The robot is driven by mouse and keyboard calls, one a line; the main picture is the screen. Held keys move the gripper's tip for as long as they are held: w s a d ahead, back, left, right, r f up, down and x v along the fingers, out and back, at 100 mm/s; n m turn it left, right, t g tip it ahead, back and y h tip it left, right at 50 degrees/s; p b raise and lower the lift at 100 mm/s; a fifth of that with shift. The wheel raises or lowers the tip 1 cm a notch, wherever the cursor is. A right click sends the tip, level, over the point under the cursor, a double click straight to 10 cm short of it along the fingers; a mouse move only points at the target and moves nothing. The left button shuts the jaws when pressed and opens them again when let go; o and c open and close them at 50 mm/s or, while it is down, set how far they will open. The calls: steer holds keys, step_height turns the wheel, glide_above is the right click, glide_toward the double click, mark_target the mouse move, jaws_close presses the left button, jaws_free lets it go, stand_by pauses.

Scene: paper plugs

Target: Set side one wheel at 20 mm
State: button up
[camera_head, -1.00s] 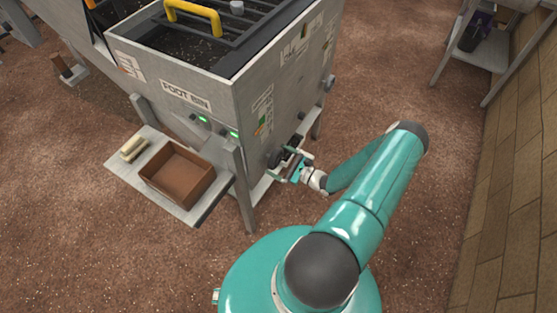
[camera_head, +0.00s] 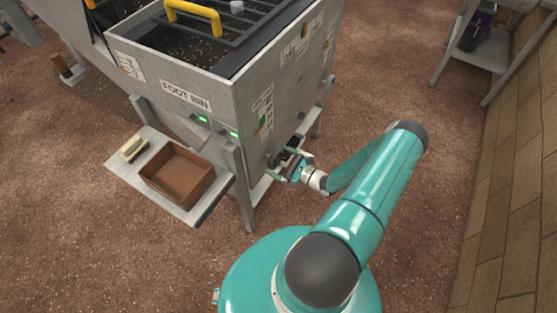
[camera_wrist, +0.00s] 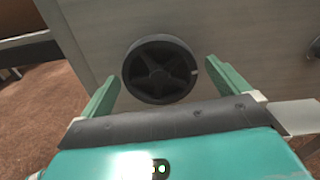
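The wheel (camera_wrist: 160,70) is a dark round handwheel with a star of spokes, on the grey side panel of the foot bin (camera_head: 255,85). A small pale mark shows at its right rim in the wrist view. My gripper (camera_wrist: 162,76) is open, with one teal finger to the left of the wheel and one to the right. Gaps show between both fingers and the rim. In the head view my gripper (camera_head: 290,166) is at the bin's lower right side and partly hides the wheel. No 20 mm reading is legible.
A shelf (camera_head: 196,213) with a brown open box (camera_head: 178,172) and a pale block (camera_head: 133,148) juts from the bin's front. A bin leg (camera_head: 244,200) stands left of my gripper. A brick wall (camera_head: 515,190) is at right, with open floor between.

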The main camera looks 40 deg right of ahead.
mark_target(278, 160)
stand_by(0.4)
steer(key=shift+v, duration=1.95)
steer(key=shift+v, duration=2)
steer(key=shift+s, duration=0.1)
steer(key=v, duration=1.3)
steer(key=shift+s, duration=0.35)
steer(key=shift+r, duration=0.1)
